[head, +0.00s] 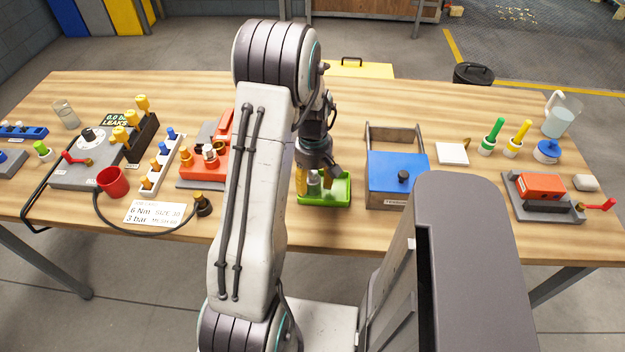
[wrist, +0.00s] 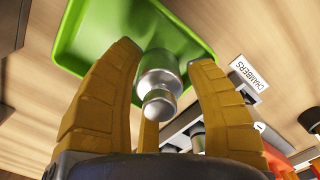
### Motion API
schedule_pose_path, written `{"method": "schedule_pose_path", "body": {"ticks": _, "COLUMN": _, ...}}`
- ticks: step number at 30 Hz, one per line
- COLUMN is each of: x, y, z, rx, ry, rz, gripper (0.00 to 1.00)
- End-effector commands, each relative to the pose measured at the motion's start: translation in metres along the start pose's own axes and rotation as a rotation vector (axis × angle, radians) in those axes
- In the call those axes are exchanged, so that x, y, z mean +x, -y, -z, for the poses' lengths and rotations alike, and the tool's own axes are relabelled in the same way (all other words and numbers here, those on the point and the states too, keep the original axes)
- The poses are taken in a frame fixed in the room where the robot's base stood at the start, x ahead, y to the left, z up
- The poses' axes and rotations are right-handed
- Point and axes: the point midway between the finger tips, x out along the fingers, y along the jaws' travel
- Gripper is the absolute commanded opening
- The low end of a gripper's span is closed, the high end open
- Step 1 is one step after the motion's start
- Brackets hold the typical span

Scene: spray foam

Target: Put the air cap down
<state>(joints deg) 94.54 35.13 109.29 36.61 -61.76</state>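The air cap (wrist: 160,78) is a small silver, stepped metal cylinder. In the wrist view it sits between the yellow fingers of my gripper (wrist: 163,68), with its narrower end towards the camera. In the head view, my gripper (head: 314,182) points down into the green tray (head: 325,202) on the table. A silver part shows beside its yellow finger. Whether the cap touches the tray floor is hidden.
A blue box (head: 388,170) with a black knob stands right of the tray. A red-orange fixture (head: 204,160) stands to the left. A label reading CHAMBERS (wrist: 249,80) shows in the wrist view. The wooden table (head: 465,195) has bare room right of the blue box.

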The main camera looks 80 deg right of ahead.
Motion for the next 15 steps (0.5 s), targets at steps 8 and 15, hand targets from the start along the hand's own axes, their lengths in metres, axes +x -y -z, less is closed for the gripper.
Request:
{"method": "schedule_pose_path", "body": {"ticks": 8, "x": -0.0002, "y": -0.0002, "z": 0.0002, "rx": 0.000, "ry": 0.000, "rz": -0.001, "gripper": 0.60}}
{"method": "schedule_pose_path", "body": {"ticks": 15, "x": -0.0084, "y": -0.0009, "z": 0.0007, "rx": 0.000, "ry": -0.002, "rz": -0.004, "gripper": 0.60}}
